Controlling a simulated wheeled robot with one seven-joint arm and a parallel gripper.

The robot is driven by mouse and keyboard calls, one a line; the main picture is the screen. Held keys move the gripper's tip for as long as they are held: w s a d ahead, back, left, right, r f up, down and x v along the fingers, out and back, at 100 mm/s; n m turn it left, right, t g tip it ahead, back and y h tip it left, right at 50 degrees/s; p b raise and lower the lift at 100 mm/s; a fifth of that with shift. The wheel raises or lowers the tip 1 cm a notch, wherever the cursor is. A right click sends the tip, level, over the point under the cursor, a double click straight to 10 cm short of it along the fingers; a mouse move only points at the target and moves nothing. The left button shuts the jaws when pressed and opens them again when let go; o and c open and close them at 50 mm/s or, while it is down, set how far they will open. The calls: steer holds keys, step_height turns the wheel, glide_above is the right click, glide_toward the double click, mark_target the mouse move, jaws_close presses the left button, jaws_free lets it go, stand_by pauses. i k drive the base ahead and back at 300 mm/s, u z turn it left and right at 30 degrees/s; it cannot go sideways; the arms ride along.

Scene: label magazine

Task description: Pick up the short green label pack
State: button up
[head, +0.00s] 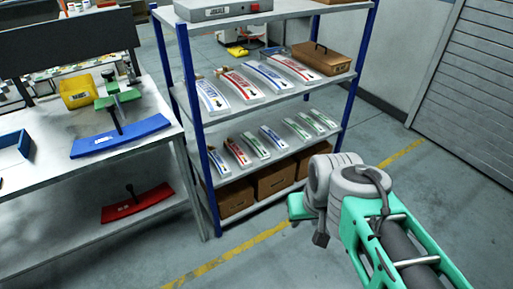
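Several short label packs lie in a slanted row on the middle shelf of the blue-posted rack. One with green marks (255,146) lies third from the left, beside a red-marked pack (237,152) and a blue-marked pack (272,138). More packs that look green-marked (311,123) lie at the right end of the row. My gripper (298,207) shows only as a teal part beyond my grey wrist, in front of the rack's lower right side and apart from the packs. Its fingers cannot be made out.
Longer red and blue packs (240,87) and a brown case (321,58) fill the shelf above. Cardboard boxes (275,180) stand below. A workbench (60,185) at left holds a blue curved piece (120,136). Floor before the rack is clear.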

mark_target(261, 152)
steer(key=z, duration=0.55)
steer(key=k, duration=0.65)
steer(key=z, duration=0.5)
steer(key=i, duration=0.9)
steer(key=u, duration=0.55)
steer(key=i, duration=0.75)
steer(key=u, duration=1.4)
steer(key=i, duration=0.55)
steer(key=u, duration=0.55)
